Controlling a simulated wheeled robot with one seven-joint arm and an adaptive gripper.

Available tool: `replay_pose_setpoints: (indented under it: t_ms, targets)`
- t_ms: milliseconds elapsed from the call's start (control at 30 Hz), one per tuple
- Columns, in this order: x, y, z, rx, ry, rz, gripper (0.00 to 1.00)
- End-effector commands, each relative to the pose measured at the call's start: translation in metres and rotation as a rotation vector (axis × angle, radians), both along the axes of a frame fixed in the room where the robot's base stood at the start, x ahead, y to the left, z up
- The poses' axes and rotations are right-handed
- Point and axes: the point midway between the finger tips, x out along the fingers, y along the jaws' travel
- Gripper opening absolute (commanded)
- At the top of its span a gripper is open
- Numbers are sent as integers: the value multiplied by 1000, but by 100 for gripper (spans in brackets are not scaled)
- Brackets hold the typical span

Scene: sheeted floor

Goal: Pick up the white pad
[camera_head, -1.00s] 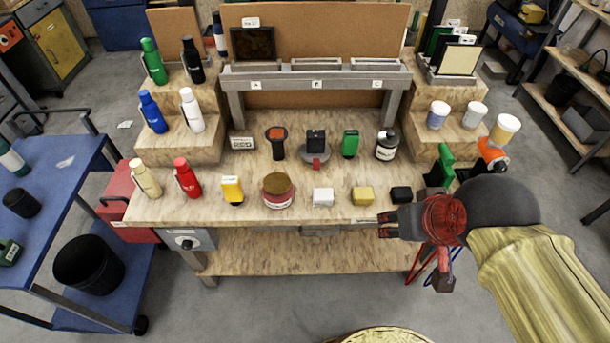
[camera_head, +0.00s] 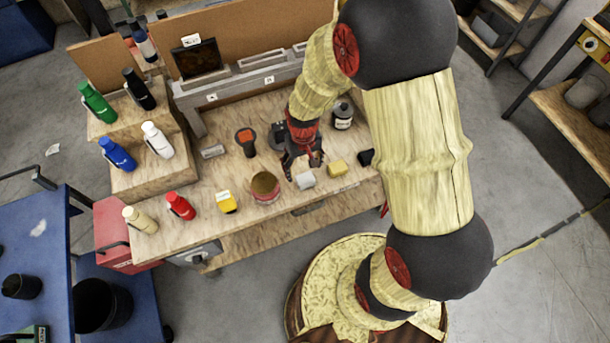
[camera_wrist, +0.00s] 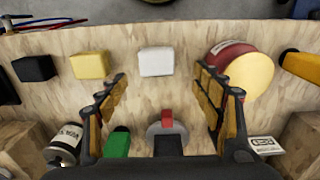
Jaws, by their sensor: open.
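The white pad (camera_head: 305,180) is a small white block on the front part of the wooden bench, between a round red tin and a yellow block. In the wrist view the white pad (camera_wrist: 156,63) lies flat on the wood, beyond the fingertips and between their lines. My gripper (camera_head: 301,170) is above the bench just behind the pad, pointing down. In the wrist view my gripper (camera_wrist: 165,85) has its two fingers wide apart with nothing between them. The pad is in full view there and appears untouched.
A yellow block (camera_wrist: 90,65) and a black block (camera_wrist: 34,68) lie to one side of the pad; the red tin (camera_wrist: 241,68) is on the other. A grey round stand with a red part (camera_wrist: 167,127) and a green item (camera_wrist: 117,142) are near the gripper's base.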

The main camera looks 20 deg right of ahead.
Motion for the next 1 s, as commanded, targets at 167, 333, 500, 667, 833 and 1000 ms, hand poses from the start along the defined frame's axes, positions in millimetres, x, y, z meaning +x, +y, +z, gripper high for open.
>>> replay_pose_setpoints:
  t_ms: [167, 333, 500, 667, 833, 1000]
  targets:
    - [-1, 0, -21, 0, 5, 0, 67]
    - [-1, -1, -32, 0, 4, -1, 67]
    - [-2, -4, -54, 0, 6, -1, 67]
    - [-2, -5, -75, 0, 4, -1, 67]
    - [-1, -5, -78, 0, 2, 0, 67]
    - [-1, -5, -77, 0, 3, 0, 62]
